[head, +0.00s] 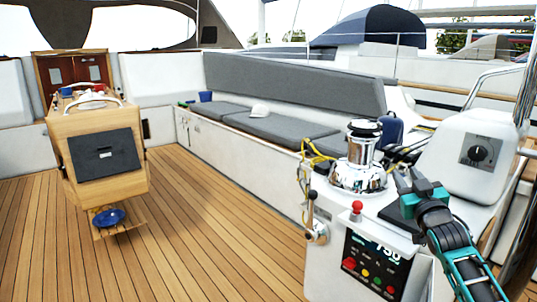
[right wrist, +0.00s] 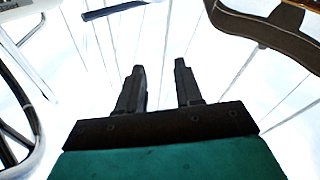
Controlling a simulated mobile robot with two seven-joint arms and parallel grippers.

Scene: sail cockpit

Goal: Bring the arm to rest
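My right arm comes in from the lower right in the head view, and my right gripper (head: 408,180) is raised beside the chrome winch (head: 360,165). In the right wrist view the right gripper (right wrist: 158,78) has its two dark fingers apart, with only bright sky and thin rigging lines between them. It holds nothing. I cannot tell in the head view whether it touches anything. My left gripper is not in view.
A white console with a control panel (head: 372,268) stands below the winch. A white housing with a black knob (head: 475,155) is at the right. Yellow rope (head: 315,158) hangs by the winch. A wooden table (head: 100,155) stands left; the teak deck (head: 215,230) between is clear.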

